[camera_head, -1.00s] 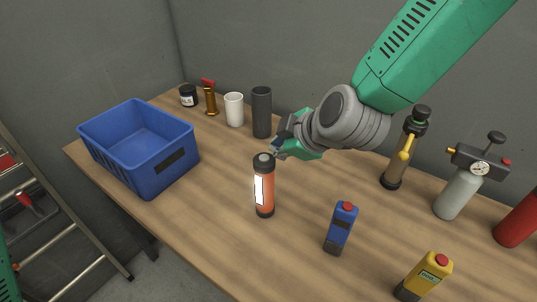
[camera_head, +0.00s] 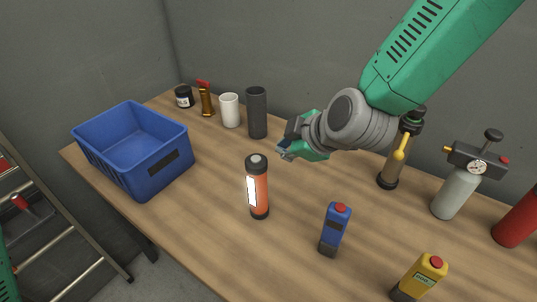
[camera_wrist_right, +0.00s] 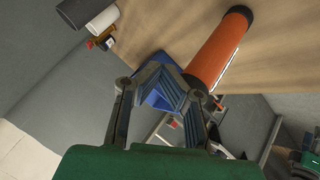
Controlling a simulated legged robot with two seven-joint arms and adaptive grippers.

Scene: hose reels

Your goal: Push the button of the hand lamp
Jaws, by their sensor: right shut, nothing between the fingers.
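The hand lamp (camera_head: 258,190) is an orange cylinder with black ends and a white strip, standing upright on the wooden table. A light grey round spot, perhaps the button (camera_head: 256,158), shows on its black top. My right gripper (camera_head: 281,151) is shut and empty, a little right of the lamp's top and apart from it. In the right wrist view the shut fingers (camera_wrist_right: 160,62) have the orange lamp (camera_wrist_right: 219,48) beside them; its top end lies close to the right finger and is partly hidden. My left gripper is not seen.
A blue crate (camera_head: 182,142) stands at the table's left. A white cup (camera_head: 230,110) and a dark cylinder (camera_head: 257,112) stand behind the lamp.

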